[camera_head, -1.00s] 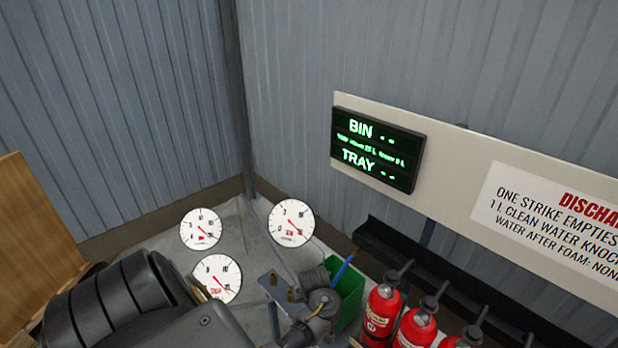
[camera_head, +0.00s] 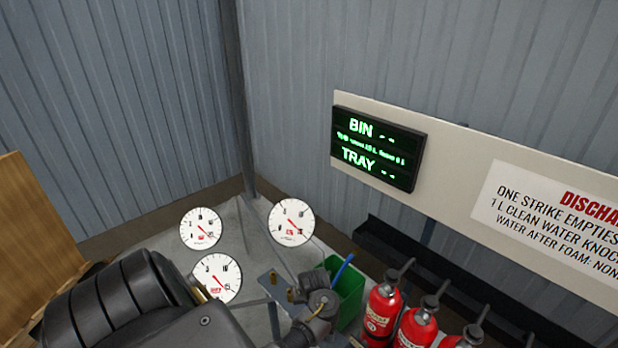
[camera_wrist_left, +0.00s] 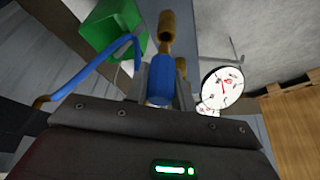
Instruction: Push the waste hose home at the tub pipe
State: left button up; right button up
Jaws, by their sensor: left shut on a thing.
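My left gripper (camera_wrist_left: 160,90) shows at the middle of the left wrist view, its two grey fingers shut on a blue cylindrical piece (camera_wrist_left: 160,80), which looks like the hose end. A brass pipe end (camera_wrist_left: 167,27) stands just beyond it, roughly in line; whether they touch is unclear. A green tub (camera_wrist_left: 112,25) is to the left. A thin blue hose (camera_wrist_left: 90,70) arches beside it; whether it joins the held piece is hidden. In the head view the green tub (camera_head: 350,288) is right of my left arm, with blue hose (camera_head: 344,270) over its edge; my fingers cannot be made out there. My right gripper is not in view.
Three round gauges (camera_head: 292,222) stand near the tub. Red extinguishers (camera_head: 382,312) stand close on the right. A wooden panel (camera_head: 35,220) is at the left. A lit board (camera_head: 378,148) hangs on the wall.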

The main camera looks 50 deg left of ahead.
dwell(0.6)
pick_arm(q)
jog(key=shift+f, duration=0.2)
dwell(0.5)
jog(key=shift+f+b, duration=0.7)
jog(key=shift+f, duration=0.3)
jog(key=shift+p, duration=0.3)
jog(key=shift+f+b, duration=0.65)
jog(key=shift+f, duration=0.15)
dwell(0.7)
jog(key=o, duration=1.1)
jog(key=shift+r, duration=0.1)
